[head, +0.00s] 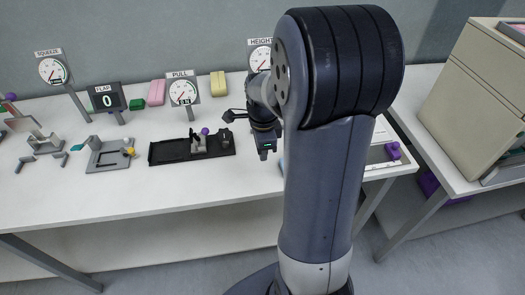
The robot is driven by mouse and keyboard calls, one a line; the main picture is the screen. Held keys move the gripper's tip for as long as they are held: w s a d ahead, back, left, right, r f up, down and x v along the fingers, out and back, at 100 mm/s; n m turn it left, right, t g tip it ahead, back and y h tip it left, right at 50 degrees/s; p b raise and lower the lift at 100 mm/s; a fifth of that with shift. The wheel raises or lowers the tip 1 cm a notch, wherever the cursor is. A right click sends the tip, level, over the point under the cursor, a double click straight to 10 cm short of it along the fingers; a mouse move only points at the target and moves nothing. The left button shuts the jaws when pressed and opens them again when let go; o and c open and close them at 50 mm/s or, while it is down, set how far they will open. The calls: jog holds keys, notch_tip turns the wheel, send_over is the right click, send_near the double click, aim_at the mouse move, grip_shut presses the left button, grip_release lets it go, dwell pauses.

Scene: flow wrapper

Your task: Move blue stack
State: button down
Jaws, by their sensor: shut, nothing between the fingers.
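I cannot make out a blue stack in the head view; my arm hides part of the bench's right side. A thin pale blue edge (282,165) shows just left of my arm, too covered to identify. My gripper (229,115) is small and dark, above the white bench near the black tray. It appears shut, with nothing visible in it.
The white bench (200,178) holds a black tray fixture (170,152), a grey fixture (108,157) and gauges labelled SQUEEZE (53,70), PULL (183,91) and HEIGHT (261,57). Pink (157,93) and yellow (217,84) blocks stand behind. A beige cabinet (475,95) stands right.

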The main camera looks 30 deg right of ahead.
aim_at(277, 171)
notch_tip(277, 171, down, 6)
jog(key=d, duration=0.2)
jog(key=s+p, duration=0.1)
jog(key=shift+d+f, duration=0.3)
jog(key=shift+d, duration=0.65)
jog(key=shift+s+d, duration=0.2)
jog(key=shift+d, duration=0.3)
jog(key=shift+s+d, duration=0.15)
jog(key=shift+d, duration=0.35)
jog(key=shift+a, duration=0.15)
